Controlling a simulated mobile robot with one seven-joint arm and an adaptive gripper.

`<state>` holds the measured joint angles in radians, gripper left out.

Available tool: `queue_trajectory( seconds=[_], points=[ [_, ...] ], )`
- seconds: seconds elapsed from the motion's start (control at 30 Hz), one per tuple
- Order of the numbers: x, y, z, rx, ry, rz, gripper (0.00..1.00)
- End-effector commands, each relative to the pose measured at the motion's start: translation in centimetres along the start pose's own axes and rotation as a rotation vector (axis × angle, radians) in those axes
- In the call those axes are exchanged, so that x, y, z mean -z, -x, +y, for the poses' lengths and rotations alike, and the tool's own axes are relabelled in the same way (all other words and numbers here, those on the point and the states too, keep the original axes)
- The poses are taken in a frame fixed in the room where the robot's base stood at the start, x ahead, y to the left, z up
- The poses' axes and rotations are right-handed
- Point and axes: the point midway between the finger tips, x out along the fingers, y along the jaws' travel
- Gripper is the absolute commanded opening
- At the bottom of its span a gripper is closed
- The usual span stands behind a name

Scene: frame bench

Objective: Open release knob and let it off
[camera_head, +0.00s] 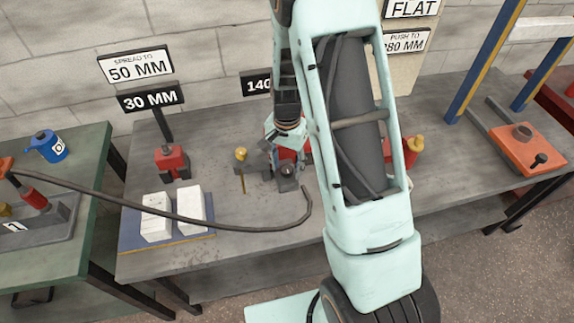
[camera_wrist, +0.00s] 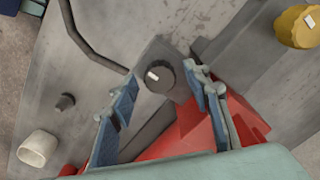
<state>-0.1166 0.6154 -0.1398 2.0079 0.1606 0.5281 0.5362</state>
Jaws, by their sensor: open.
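A dark round knob (camera_wrist: 158,77) with a small white mark sits on a grey plate of a red device (camera_wrist: 185,135) in the wrist view. I take it to be the release knob. My gripper (camera_wrist: 164,84) is open, with one blue-padded finger on each side of the knob; I cannot tell whether either touches it. In the head view my gripper (camera_head: 285,133) is over the red device at the middle of the bench, and the dark knob (camera_head: 287,170) shows just below it. My arm hides part of the device.
A bent dark bar (camera_head: 250,228) reaches across from the left to near the device. A yellow-topped post (camera_head: 241,156), a red block (camera_head: 171,160) and two white blocks (camera_head: 190,205) stand to the left. A yellow knob (camera_wrist: 298,26) and a pale cup-like part (camera_wrist: 38,148) flank the device.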

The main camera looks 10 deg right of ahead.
Motion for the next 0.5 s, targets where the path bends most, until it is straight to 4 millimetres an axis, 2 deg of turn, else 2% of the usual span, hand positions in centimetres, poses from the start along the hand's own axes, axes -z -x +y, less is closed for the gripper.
queue_trajectory(
  seconds=[0.07, 0.37, 0.5],
  points=[
    [0.00, 0.02, 0.00, 0.000, 0.000, 0.000, 0.38],
    [0.00, 0.04, 0.00, 0.000, 0.000, 0.000, 0.05],
    [0.00, 0.03, 0.00, 0.000, 0.003, 0.000, 0.02]
  ],
)
